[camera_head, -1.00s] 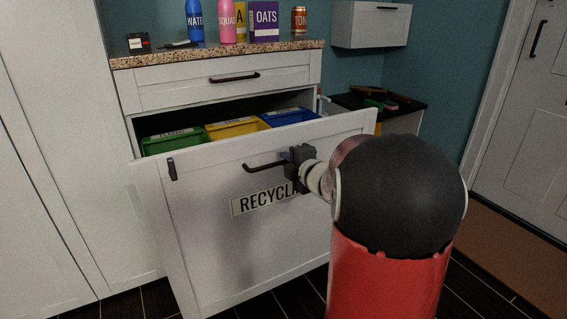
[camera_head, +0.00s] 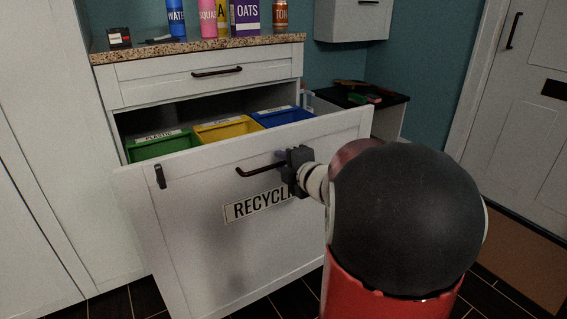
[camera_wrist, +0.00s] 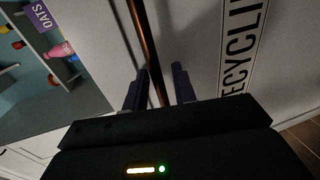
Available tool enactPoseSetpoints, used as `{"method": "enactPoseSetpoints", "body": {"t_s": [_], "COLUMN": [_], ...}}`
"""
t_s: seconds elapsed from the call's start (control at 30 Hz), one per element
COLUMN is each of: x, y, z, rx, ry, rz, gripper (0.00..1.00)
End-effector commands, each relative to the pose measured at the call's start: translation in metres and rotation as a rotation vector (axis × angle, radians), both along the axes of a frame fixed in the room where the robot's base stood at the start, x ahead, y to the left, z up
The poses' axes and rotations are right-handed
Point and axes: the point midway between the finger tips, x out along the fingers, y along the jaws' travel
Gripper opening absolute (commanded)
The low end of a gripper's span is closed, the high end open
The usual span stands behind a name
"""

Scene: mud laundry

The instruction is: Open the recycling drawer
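The recycling drawer (camera_head: 245,245) is a white front with a "RECYCLING" label (camera_head: 250,208), pulled well out of its cabinet. Its dark bar handle (camera_head: 255,169) runs along the upper front, and its right part is hidden by my gripper (camera_head: 298,170). In the wrist view, the handle (camera_wrist: 150,45) passes between the two fingers of my gripper (camera_wrist: 160,82). The fingers are close around the bar, with a small gap seeming to show on the right. Inside the drawer are a green bin (camera_head: 160,147), a yellow bin (camera_head: 228,128) and a blue bin (camera_head: 283,117).
A closed upper drawer (camera_head: 190,80) sits under a speckled counter (camera_head: 200,48) with bottles and an oats box (camera_head: 245,18). A low dark-topped unit (camera_head: 385,98) stands behind right. A white door (camera_head: 515,120) is at the right. Dark floor (camera_head: 270,302) shows below the drawer.

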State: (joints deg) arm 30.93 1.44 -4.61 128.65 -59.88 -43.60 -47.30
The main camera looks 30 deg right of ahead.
Motion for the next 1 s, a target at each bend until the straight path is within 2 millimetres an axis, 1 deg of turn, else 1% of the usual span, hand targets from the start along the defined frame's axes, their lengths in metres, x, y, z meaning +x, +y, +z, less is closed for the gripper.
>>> {"method": "enactPoseSetpoints", "body": {"t_s": [0.23, 0.33, 0.43, 0.6, 0.7, 0.83, 1.0], "x": [0.0, -0.005, -0.017, -0.047, -0.062, -0.073, -0.077], "y": [0.0, 0.0, -0.001, -0.002, -0.003, -0.003, -0.002], "z": [0.001, 0.002, 0.006, 0.012, 0.015, 0.016, 0.016], "rx": [0.0, -0.001, -0.001, -0.002, -0.001, 0.001, 0.0], "ry": [-0.001, -0.002, -0.002, -0.002, -0.003, -0.001, -0.001], "rz": [0.0, -0.001, -0.002, -0.003, -0.002, -0.001, 0.0], "gripper": [0.28, 0.28, 0.28, 0.28, 0.28, 0.28, 0.28]}}
